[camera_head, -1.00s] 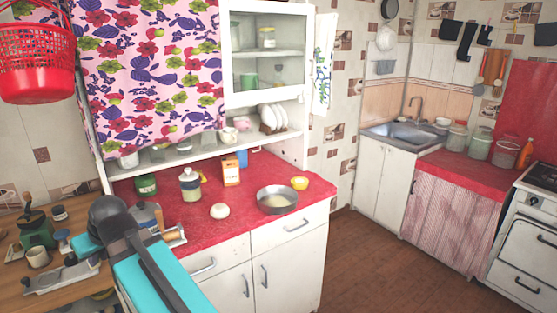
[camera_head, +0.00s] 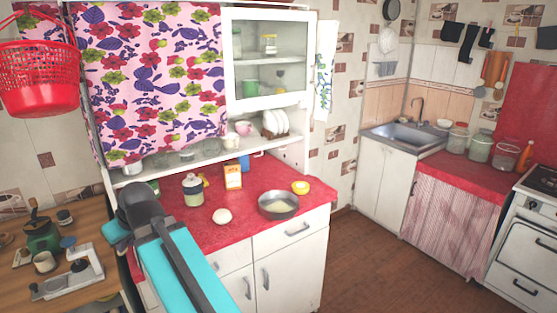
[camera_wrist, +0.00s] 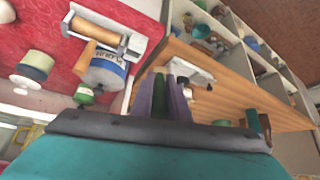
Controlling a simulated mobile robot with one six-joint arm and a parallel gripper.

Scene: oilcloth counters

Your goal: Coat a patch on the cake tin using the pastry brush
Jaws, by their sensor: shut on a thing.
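The cake tin (camera_head: 278,206) is a round grey metal pan with a pale inside, standing on the red counter near its front right. In the wrist view my gripper (camera_wrist: 167,84) has its purple-grey fingers shut on a narrow dark green piece, which I take to be the handle of the pastry brush (camera_wrist: 168,94). Most of the brush, including its bristles, is hidden. The cake tin does not show in the wrist view. In the head view my arm hides the gripper, which is left of the tin and apart from it.
In the wrist view a blue-labelled jar (camera_wrist: 106,70) and a wooden roller (camera_wrist: 97,34) are close. A wooden table (camera_head: 75,222) lies left.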

